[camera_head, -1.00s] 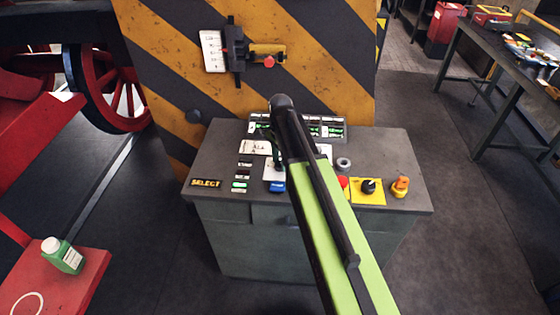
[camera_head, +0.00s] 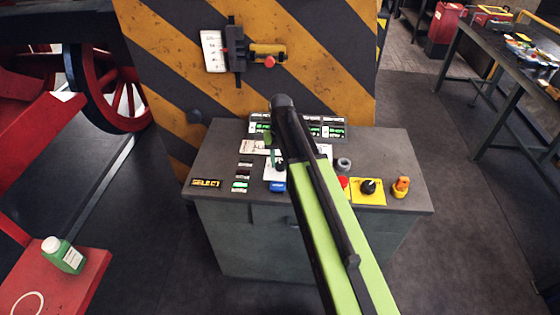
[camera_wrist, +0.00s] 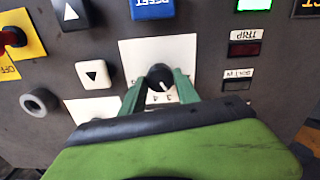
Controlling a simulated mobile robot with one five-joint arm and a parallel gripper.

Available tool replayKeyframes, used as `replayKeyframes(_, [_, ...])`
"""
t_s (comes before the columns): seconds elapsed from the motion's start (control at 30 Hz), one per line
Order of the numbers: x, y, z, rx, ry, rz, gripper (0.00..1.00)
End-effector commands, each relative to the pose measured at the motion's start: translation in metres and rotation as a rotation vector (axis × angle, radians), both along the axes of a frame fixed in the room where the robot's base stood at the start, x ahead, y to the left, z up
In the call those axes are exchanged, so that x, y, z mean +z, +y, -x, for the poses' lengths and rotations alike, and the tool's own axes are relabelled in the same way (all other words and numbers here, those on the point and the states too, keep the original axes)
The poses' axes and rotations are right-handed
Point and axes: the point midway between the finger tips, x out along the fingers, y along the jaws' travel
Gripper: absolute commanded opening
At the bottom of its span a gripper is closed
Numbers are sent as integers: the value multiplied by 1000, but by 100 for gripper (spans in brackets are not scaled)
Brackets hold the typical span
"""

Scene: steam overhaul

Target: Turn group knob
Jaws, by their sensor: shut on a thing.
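The group knob (camera_wrist: 160,75) is a round black knob with a pale pointer line, set on a white plate (camera_wrist: 135,50) with digits, in the wrist view. My gripper (camera_wrist: 160,88) has its two green fingers closed around the knob, one on each side. In the head view, my gripper (camera_head: 277,160) reaches down to the white plate on the console top, and my arm hides most of the knob area there.
The grey console (camera_head: 215,150) also carries a blue reset button (camera_wrist: 152,8), arrow buttons (camera_wrist: 95,74), a grey ring (camera_wrist: 39,102) and a black switch on a yellow plate (camera_head: 368,188). A striped panel (camera_head: 320,60) stands behind. An indicator display (camera_head: 333,128) sits at the console's back.

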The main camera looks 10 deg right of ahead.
Motion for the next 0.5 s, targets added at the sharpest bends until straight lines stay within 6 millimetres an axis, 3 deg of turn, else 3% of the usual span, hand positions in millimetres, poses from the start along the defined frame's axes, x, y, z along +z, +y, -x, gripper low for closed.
replayKeyframes(0.5, [0,0,-1,483,-5,1,0])
